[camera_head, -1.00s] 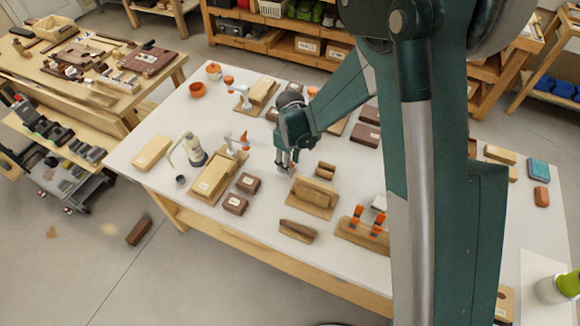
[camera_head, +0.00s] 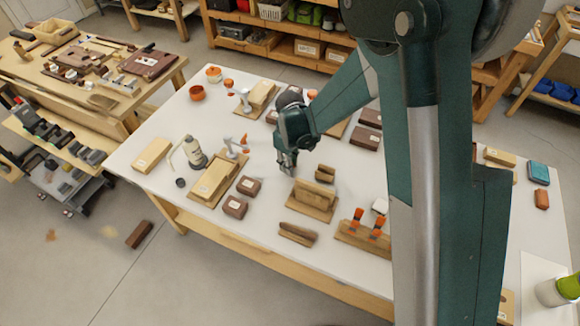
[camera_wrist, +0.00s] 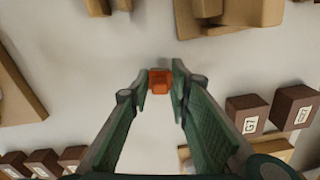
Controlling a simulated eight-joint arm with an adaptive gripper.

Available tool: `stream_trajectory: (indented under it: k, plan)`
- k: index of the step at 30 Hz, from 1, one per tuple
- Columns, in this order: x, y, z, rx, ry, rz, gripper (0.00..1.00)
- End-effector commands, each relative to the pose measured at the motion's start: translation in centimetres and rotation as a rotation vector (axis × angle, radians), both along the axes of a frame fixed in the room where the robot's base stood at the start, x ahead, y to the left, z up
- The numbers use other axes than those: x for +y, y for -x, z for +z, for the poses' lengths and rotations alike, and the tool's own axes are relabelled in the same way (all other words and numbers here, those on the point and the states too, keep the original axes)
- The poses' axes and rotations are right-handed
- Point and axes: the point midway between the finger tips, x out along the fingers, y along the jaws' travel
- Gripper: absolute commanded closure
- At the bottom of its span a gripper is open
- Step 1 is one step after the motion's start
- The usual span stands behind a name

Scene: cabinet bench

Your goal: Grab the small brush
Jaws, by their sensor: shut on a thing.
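My gripper (camera_head: 288,168) is low over the white workbench (camera_head: 330,262), near its middle, pointing down. In the wrist view its two fingertips (camera_wrist: 160,82) are closed around a small orange-brown piece (camera_wrist: 159,80), with one fingertip on each side. This piece may be the small brush; only one blocky face shows, and I cannot make out bristles or a handle. In the head view the fingers hide the held piece. I cannot tell whether it touches the bench.
Two dark brown labelled blocks (camera_head: 235,207) stand left of my gripper; they also show in the wrist view (camera_wrist: 247,114). A wooden block on a board (camera_head: 314,197) is close on the right.

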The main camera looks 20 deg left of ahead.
Motion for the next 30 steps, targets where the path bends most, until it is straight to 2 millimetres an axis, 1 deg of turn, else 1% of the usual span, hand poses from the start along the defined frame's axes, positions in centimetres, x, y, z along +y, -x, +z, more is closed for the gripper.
stream_trajectory:
  k: [5,18,24,30]
  plan:
    - [0.0,0.1,1.7,0.0,0.0,0.0,0.87]
    - [0.0,0.0,7.4,0.0,0.0,0.0,0.87]
    - [0.0,0.0,8.9,0.0,0.0,0.0,0.87]
    - [0.0,0.0,9.3,0.0,0.0,0.0,0.87]
